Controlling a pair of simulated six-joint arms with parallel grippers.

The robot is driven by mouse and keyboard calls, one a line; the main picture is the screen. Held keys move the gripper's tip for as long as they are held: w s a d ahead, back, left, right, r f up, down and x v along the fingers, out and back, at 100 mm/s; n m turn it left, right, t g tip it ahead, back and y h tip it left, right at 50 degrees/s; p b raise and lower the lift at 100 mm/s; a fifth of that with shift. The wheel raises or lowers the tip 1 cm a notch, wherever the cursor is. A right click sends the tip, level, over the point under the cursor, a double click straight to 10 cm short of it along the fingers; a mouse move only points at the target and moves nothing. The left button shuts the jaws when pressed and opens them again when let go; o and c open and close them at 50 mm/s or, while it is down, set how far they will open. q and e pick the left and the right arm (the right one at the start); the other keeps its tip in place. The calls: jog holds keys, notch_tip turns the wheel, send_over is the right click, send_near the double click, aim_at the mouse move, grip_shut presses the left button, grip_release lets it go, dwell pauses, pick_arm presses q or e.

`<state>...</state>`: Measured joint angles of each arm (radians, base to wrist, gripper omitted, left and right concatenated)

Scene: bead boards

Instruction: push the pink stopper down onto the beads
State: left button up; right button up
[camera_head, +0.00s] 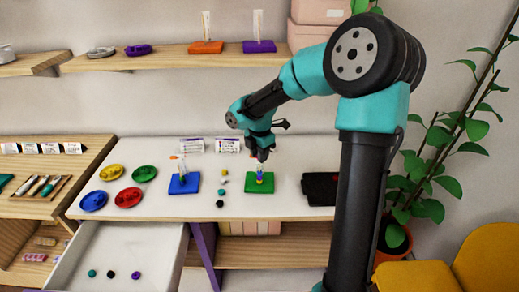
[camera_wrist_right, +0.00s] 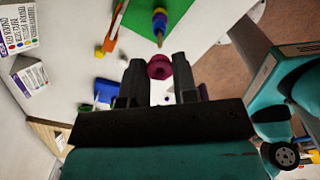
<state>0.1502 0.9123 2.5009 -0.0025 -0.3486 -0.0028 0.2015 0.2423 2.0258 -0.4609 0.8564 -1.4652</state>
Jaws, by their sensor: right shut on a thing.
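The green board (camera_head: 260,187) lies on the white table in the head view. A peg with several coloured beads (camera_head: 260,178) stands on it; the stacked beads (camera_wrist_right: 160,20) also show in the wrist view, with a corner of the green board (camera_wrist_right: 132,14). My right gripper (camera_head: 262,157) is directly over this stack, pointing down. In the wrist view its fingers (camera_wrist_right: 159,72) are shut on the dark pink stopper (camera_wrist_right: 158,66), beside the line of the peg. Whether the stopper touches the top bead cannot be told. My left gripper is not in view.
A blue board (camera_head: 183,187) with a peg stands to the left, with loose beads (camera_head: 221,190) between the boards. Coloured dishes (camera_head: 129,197) lie farther left. A black box (camera_head: 320,188) is to the right. A drawer (camera_head: 120,250) stands open below.

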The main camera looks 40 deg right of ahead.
jog(key=shift+f, duration=0.6)
jog(key=shift+f, duration=2.05)
dwell(1.4)
jog(key=o, duration=1)
jog(key=shift+c, duration=0.2)
notch_tip(320, 180, up, 18)
jog(key=shift+f, duration=0.25)
dwell(0.6)
